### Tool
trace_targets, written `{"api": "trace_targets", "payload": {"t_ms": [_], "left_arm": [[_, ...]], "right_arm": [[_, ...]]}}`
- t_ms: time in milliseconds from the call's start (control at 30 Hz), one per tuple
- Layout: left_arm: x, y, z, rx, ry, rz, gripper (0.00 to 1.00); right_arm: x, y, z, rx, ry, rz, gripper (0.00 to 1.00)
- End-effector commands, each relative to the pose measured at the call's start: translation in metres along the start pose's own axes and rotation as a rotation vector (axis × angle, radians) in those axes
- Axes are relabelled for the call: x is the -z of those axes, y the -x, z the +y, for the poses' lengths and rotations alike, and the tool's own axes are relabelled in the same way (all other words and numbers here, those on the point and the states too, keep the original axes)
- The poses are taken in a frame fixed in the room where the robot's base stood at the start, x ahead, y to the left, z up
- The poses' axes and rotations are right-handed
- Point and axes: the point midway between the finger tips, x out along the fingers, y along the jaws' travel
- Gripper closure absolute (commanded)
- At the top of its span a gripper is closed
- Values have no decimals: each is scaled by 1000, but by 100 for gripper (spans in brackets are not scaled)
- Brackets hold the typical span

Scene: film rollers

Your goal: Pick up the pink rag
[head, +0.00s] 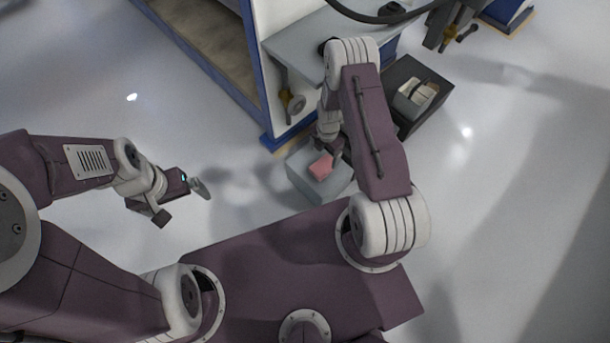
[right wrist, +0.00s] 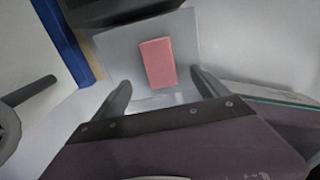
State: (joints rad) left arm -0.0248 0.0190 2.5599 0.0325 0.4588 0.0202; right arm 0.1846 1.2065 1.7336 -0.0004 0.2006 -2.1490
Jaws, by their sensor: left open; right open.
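The pink rag (head: 321,167) lies on top of a light grey box (head: 304,186) on the floor, beside the blue-edged machine. In the right wrist view the rag (right wrist: 158,63) is a pink rectangle, slightly tilted, on the grey surface (right wrist: 118,62). My right gripper (right wrist: 160,92) is open, its two fingers apart to either side of the rag's near end, with nothing held between them. I cannot tell the exact height of the fingers over the rag. My left gripper (head: 182,204) is open and empty over bare floor at the left, well away from the rag.
The machine with a blue frame (head: 262,75) and a grey shelf (head: 292,50) stands right behind the box. A dark open bin (head: 437,96) with light items is to the right of my right arm. The floor at the left and far right is clear.

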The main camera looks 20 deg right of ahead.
Motion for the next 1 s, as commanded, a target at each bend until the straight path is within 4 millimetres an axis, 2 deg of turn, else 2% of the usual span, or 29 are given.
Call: {"api": "trace_targets", "payload": {"t_ms": [133, 333, 467, 533, 700, 800, 1000], "left_arm": [[0, -4, 0, 0, 0, 1, 0], [-3, -28, 0, 0, 0, 0, 0], [-3, -27, 0, 0, 0, 0, 0], [-3, -32, -1, 0, 0, 0, 0], [-6, -62, -1, 0, 0, 0, 0], [-7, -70, -1, 0, 0, 0, 0], [-7, -66, -1, 0, 0, 0, 0]], "right_arm": [[0, -6, 0, 0, 1, 0, 15], [1, -39, 0, 1, 0, 1, 15], [0, -39, 0, 0, -1, 0, 15], [1, -45, 0, 0, -1, 0, 15], [2, -78, 0, 1, -1, 1, 15], [2, -91, 0, -2, -2, 1, 15], [2, -89, 0, -3, -2, 1, 15]]}}
